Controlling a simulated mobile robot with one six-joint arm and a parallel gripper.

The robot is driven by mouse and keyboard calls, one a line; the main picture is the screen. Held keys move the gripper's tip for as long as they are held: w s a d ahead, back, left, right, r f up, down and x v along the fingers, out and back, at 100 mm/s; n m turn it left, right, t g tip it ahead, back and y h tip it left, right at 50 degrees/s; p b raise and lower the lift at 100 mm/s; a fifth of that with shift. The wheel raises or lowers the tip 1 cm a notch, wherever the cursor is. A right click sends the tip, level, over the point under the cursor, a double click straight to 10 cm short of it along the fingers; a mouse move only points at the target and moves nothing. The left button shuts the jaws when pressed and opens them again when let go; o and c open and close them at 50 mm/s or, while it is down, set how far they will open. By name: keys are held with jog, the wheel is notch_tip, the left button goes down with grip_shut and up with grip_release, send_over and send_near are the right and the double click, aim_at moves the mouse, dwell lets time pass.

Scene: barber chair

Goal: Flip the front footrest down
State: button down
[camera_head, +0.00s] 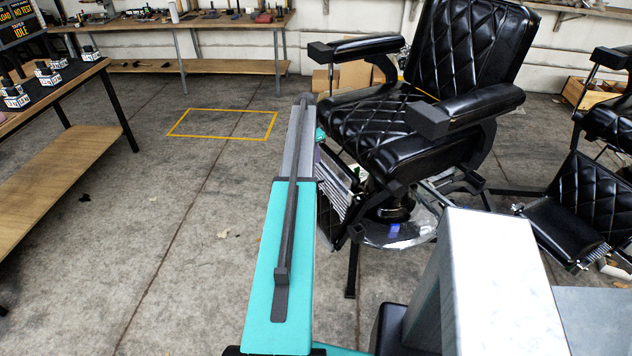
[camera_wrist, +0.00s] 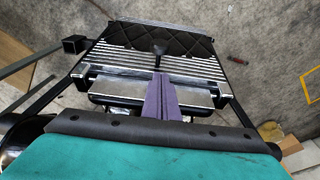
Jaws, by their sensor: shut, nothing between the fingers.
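The black quilted barber chair (camera_head: 375,130) stands at centre right in the head view. Its front footrest (camera_head: 336,192), with a silver ribbed plate, slants below the front of the seat, partly hidden behind my arm. In the wrist view the footrest's ribbed plate (camera_wrist: 115,62) lies across the middle, with a black quilted pad beyond it. My gripper (camera_wrist: 161,76), with purple fingers, is shut and empty. It overlaps the footrest's near silver bar and ribbed plate; I cannot tell whether it touches. In the head view my arm hides most of the gripper.
A second black chair's footrest (camera_head: 570,205) stands at the right. A wooden workbench (camera_head: 60,185) is at the left and a long bench (camera_head: 200,22) at the back. Cardboard boxes (camera_head: 352,76) sit behind the chair. The floor left of my arm is mostly clear, with a yellow outline (camera_head: 222,123).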

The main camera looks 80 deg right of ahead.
jog(key=shift+s+f, duration=0.1)
jog(key=shift+f, duration=0.05)
dwell(0.3)
jog(key=p, duration=0.3)
send_over(321, 181)
jog(key=shift+w+a+f, duration=0.1)
jog(key=shift+w+f, duration=0.05)
jog(key=shift+f, duration=1.05)
jog(key=shift+w+f, duration=0.15)
jog(key=shift+f, duration=1)
jog(key=shift+w+a+f, duration=0.1)
jog(key=shift+w+f, duration=0.05)
jog(key=shift+f, duration=1.05)
jog(key=shift+s+a+f+p, duration=0.15)
jog(key=shift+f+p, duration=0.35)
jog(key=shift+f, duration=0.55)
